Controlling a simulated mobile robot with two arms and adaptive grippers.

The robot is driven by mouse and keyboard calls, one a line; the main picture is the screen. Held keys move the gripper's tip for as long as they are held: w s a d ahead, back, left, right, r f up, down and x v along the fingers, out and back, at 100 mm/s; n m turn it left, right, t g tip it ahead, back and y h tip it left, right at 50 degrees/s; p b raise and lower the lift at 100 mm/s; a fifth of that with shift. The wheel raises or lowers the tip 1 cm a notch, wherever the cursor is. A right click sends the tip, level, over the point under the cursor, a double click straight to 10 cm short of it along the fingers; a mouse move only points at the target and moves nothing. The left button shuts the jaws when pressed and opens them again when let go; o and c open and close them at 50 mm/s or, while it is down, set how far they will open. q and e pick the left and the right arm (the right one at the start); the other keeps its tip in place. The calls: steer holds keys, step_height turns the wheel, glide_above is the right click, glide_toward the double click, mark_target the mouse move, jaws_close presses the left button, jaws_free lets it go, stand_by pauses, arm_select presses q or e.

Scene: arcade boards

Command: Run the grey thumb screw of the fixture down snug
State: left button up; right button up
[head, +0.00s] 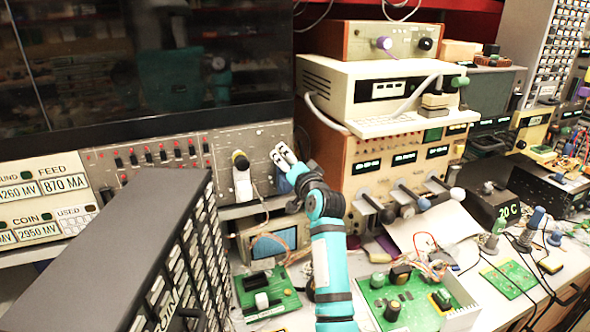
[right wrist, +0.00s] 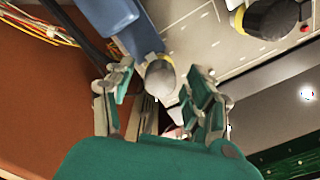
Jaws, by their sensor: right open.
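The grey thumb screw (right wrist: 160,78) shows in the right wrist view as a rounded grey knob with a yellow ring, on a blue fixture (right wrist: 108,14). My right gripper (right wrist: 160,95) is open, with one finger on each side of the screw in the picture. Gaps show between the fingers and the screw; I cannot tell the depth. In the head view my right gripper (head: 283,157) is at the grey panel, in front of a blue part (head: 283,184) that it partly hides. The screw is not clear there. My left gripper is not in view.
A white fixture (head: 242,184) with a black knob (head: 240,162) stands close left of my right gripper. A dark drawer cabinet (head: 120,240) fills the front left. Green circuit boards (head: 405,302) and instruments crowd the bench. A small screen unit (head: 270,246) stands below.

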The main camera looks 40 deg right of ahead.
steer(key=v, duration=1.1)
steer(key=shift+s, duration=0.35)
steer(key=shift+a, duration=0.15)
